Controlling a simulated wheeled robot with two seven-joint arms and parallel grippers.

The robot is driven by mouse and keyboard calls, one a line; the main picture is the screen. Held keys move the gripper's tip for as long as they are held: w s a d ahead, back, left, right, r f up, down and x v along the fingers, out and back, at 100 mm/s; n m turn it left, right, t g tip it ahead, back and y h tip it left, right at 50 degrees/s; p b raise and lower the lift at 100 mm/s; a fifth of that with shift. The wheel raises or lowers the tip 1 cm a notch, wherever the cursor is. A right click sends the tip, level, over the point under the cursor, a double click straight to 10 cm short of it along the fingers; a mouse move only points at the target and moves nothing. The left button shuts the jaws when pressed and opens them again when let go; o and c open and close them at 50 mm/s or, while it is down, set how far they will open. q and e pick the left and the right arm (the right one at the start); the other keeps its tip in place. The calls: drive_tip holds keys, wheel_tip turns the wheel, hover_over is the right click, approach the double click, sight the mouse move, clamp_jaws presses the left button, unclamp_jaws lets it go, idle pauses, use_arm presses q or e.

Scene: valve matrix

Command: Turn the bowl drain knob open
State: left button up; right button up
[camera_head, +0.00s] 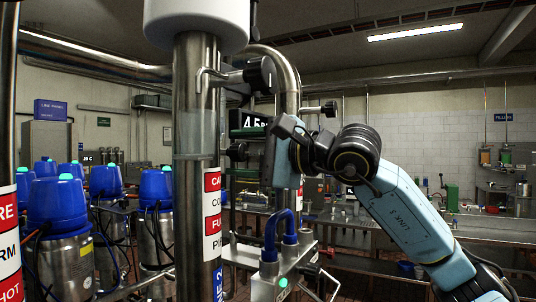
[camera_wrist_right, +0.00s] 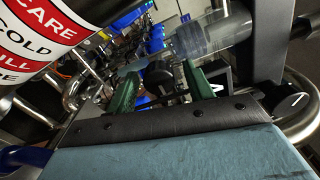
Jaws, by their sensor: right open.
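A black knob (camera_head: 237,151) shows beside the tall glass column (camera_head: 195,125), low on its right side. I cannot read a label on it, so I cannot tell if it is the bowl drain knob. My right gripper (camera_head: 246,152) comes in from the right, level with this knob. In the right wrist view its two green fingers (camera_wrist_right: 161,92) are spread apart, with a black knob (camera_wrist_right: 158,74) in the gap near their tips. I see no clear contact. My left gripper is not in view.
Another black knob (camera_head: 260,75) sits higher on the column, and a third (camera_head: 330,108) juts right from the steel pipe.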

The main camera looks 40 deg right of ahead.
drive_tip(key=b+v, duration=0.5)
drive_tip(key=v, duration=0.7)
drive_tip(key=shift+s, duration=0.35)
drive_tip(key=shift+d+r, duration=0.1)
